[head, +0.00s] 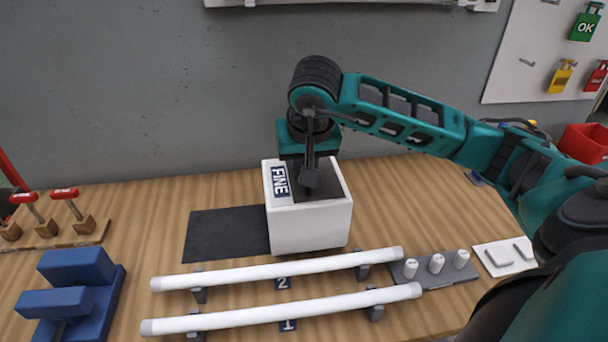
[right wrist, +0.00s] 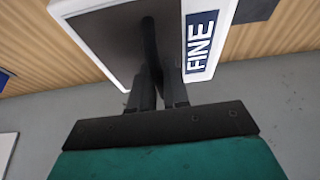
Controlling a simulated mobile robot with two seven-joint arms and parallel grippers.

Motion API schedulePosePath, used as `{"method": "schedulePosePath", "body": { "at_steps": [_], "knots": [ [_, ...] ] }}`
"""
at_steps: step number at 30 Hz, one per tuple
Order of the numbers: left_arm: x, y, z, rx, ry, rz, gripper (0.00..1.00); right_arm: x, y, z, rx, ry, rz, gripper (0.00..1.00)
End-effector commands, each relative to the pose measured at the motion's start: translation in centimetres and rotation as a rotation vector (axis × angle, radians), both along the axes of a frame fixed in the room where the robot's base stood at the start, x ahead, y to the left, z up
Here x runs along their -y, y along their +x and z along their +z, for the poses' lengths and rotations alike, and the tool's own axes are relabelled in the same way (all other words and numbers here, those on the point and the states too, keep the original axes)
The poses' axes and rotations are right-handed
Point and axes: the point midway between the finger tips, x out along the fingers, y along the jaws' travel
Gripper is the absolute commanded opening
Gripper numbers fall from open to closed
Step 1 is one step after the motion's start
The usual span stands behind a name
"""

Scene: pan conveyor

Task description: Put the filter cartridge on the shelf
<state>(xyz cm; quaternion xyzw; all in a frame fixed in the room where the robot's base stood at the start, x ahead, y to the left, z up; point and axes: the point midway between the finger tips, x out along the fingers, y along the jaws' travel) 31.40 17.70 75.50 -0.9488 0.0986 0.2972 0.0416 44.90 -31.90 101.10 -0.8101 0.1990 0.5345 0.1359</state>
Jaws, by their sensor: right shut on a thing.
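The filter cartridge appears to be the white box (head: 310,228) with a dark top and a blue FINE label, near the middle of the table. I cannot tell whether the box touches the table. Only the lower edge of a white fixture (head: 350,3), possibly the shelf, shows on the wall. My left gripper is out of view.
A black mat (head: 225,236) lies left of the box. Two white tubes (head: 280,309) on supports lie in front. A blue block fixture (head: 75,290) and red-handled clamps (head: 66,194) stand at the left. Three white pegs (head: 437,263) stand at the right.

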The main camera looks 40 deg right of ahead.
Motion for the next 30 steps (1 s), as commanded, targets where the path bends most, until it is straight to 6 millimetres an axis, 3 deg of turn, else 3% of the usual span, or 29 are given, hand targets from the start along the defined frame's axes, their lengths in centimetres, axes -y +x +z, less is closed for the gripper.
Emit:
{"method": "schedulePosePath", "body": {
  "at_steps": [6,17,18,24,30],
  "knots": [
    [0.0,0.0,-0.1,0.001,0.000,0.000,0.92,0.0,0.0,-2.6,0.001,0.001,-0.001,0.00],
    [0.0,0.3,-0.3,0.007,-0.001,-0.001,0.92,0.0,0.1,-3.0,0.004,-0.001,-0.001,0.00],
    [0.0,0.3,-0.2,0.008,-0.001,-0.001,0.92,0.0,0.0,-3.0,-0.001,0.000,0.000,0.19],
    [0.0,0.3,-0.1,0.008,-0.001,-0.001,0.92,0.0,0.0,-3.0,-0.001,0.000,0.000,0.39],
    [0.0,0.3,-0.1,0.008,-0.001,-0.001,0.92,0.0,0.0,-3.0,-0.001,0.000,0.000,0.41]
  ]
}}
